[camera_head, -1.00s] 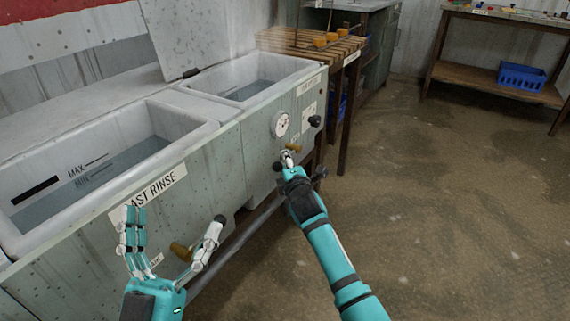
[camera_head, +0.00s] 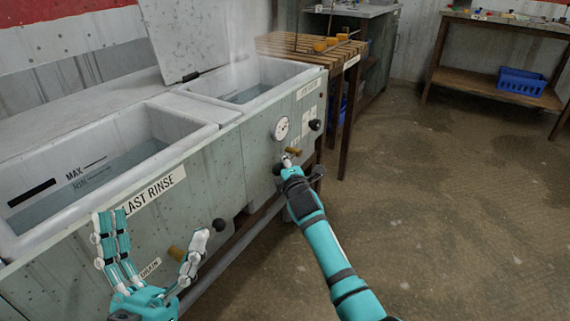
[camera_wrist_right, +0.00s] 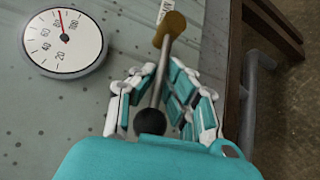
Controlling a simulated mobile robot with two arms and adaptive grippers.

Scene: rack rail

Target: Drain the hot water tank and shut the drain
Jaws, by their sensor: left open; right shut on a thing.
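The hot water tank (camera_head: 300,84) is the steaming basin at the back of the unit, with water (camera_head: 250,93) low inside. Its drain lever has a brass end (camera_head: 293,150), a grey rod and a black ball (camera_wrist_right: 150,122). My right gripper (camera_head: 288,160) is shut on the drain lever, its fingers around the rod, seen in the right wrist view (camera_wrist_right: 165,95). The drain outlet is hidden. My left gripper (camera_head: 155,240) is open and empty, in front of the LAST RINSE tank and close to that tank's brass drain valve (camera_head: 177,253).
The LAST RINSE tank (camera_head: 215,128) holds water. A round dial (camera_head: 281,128) and a black knob (camera_head: 315,125) sit on the hot tank's front. A slatted wooden table (camera_head: 345,60) stands beyond it. A blue crate (camera_head: 522,82) is on a far shelf. The floor at right is clear.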

